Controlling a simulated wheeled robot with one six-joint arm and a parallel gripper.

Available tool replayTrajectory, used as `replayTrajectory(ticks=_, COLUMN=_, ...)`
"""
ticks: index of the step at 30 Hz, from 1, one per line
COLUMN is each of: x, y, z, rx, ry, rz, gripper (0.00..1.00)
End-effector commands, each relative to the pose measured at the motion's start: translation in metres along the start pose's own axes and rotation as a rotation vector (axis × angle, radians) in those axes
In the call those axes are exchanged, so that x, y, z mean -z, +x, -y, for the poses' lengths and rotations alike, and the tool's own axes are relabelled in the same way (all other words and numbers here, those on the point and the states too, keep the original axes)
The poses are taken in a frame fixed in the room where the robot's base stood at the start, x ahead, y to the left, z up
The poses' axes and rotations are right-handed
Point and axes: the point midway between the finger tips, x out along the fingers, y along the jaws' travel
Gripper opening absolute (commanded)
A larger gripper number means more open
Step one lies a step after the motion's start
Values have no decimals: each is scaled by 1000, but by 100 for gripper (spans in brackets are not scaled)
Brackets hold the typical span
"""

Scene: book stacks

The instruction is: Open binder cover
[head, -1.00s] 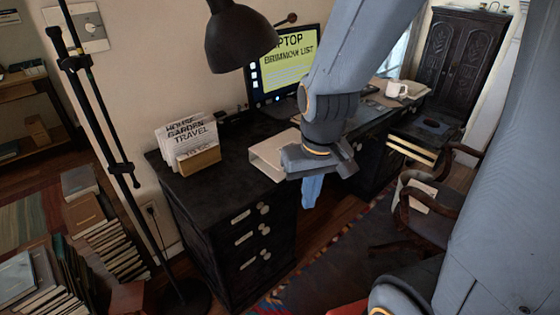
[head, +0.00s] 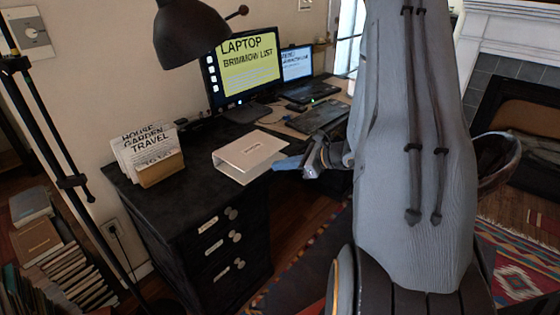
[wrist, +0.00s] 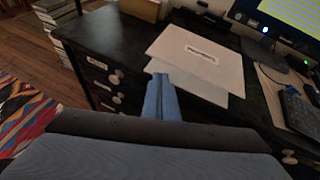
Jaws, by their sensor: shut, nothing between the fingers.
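My gripper (head: 277,164) has blue fingers pointing left at the binder's right side. In the wrist view my gripper (wrist: 161,77) is shut and empty, its tips overlapping the binder's near edge. I cannot tell whether they touch it.
The black desk (head: 150,190) has drawers with round knobs. A card holder (head: 160,170) stands at left, a monitor (head: 245,65) behind, and a laptop (head: 296,65) and keyboard (head: 320,117) to the right. A black lamp (head: 190,38) hangs above.

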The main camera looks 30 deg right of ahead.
Motion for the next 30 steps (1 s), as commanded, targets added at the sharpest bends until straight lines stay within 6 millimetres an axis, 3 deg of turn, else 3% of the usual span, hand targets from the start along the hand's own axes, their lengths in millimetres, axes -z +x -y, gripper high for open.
replayTrajectory(ticks=1, x=15, y=-5, z=23, rx=71, ry=63, rz=29, gripper=0)
replayTrajectory(ticks=3, x=27, y=-14, z=49, rx=154, ry=128, rz=66, gripper=0)
replayTrajectory(ticks=7, x=40, y=-24, z=76, rx=241, ry=191, rz=106, gripper=0)
replayTrajectory(ticks=11, x=42, y=-18, z=83, rx=260, ry=205, rz=114, gripper=0)
replayTrajectory(ticks=24, x=34, y=50, z=100, rx=256, ry=201, rz=113, gripper=0)
replayTrajectory(ticks=30, x=34, y=67, z=105, rx=257, ry=203, rz=112, gripper=0)
